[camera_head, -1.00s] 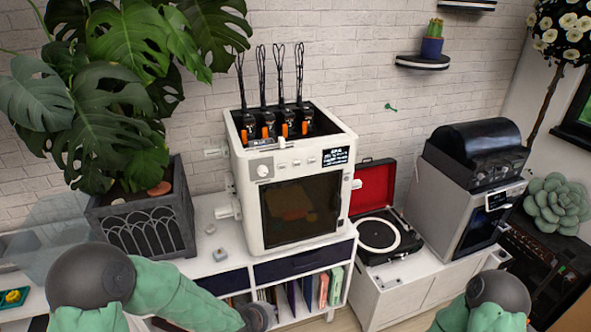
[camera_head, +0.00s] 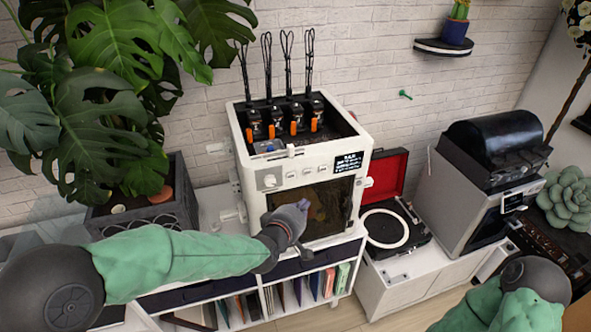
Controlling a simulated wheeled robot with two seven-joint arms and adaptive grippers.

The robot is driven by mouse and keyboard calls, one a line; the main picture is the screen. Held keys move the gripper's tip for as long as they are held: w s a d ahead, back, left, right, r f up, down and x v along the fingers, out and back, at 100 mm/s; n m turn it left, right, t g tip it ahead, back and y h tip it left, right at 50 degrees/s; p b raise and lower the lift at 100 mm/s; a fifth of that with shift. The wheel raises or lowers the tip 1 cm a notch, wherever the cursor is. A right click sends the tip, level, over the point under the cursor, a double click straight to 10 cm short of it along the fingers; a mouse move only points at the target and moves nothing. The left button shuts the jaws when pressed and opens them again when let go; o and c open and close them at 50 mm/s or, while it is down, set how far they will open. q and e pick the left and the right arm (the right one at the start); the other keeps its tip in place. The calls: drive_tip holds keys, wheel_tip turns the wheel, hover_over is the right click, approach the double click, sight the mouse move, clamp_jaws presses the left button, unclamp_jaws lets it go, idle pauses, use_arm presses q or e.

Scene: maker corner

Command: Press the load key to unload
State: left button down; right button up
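The white 3D printer (camera_head: 243,170) stands on the white cabinet, with a knob, a row of small keys (camera_head: 307,172) and a lit display (camera_head: 349,162) along its upper front. The lettering on the keys is too small to read. My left gripper (camera_head: 303,207) is in front of the printer's dark window (camera_head: 335,205), below the key row and apart from the keys. Its fingers look close together, but I cannot tell if they are shut. My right arm shows at the lower right; its gripper is out of view.
A potted monstera (camera_head: 110,130) stands left of the printer. A red-lidded record player (camera_head: 388,225) and a second grey machine (camera_head: 465,200) stand to the right. Several tools and black cables rise from the printer's open top.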

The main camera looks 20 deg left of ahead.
sight(291, 176)
idle(0.3)
use_arm(q)
drive_tip(key=shift+w+a+b, duration=0.65)
drive_tip(key=shift+w+a, duration=0.2)
drive_tip(key=shift+w, duration=0.35)
drive_tip(key=shift+w+a+b, duration=0.7)
drive_tip(key=shift+w+a, duration=0.1)
drive_tip(key=shift+w, duration=0.4)
drive_tip(key=shift+w+a+b, duration=0.65)
drive_tip(key=shift+w+a, duration=0.2)
drive_tip(key=shift+w, duration=0.35)
drive_tip(key=shift+w+a+b, duration=0.2)
drive_tip(key=shift+w+b, duration=0.15)
drive_tip(key=shift+b, duration=0.3)
drive_tip(key=shift+w+a+b, duration=0.2)
drive_tip(key=shift+w+b, duration=0.05)
drive_tip(key=shift+b, duration=0.25)
drive_tip(key=shift+s+d, duration=0.1)
drive_tip(key=shift+s, duration=0.05)
drive_tip(key=shift+s+d, duration=0.3)
drive_tip(key=shift+s, duration=0.15)
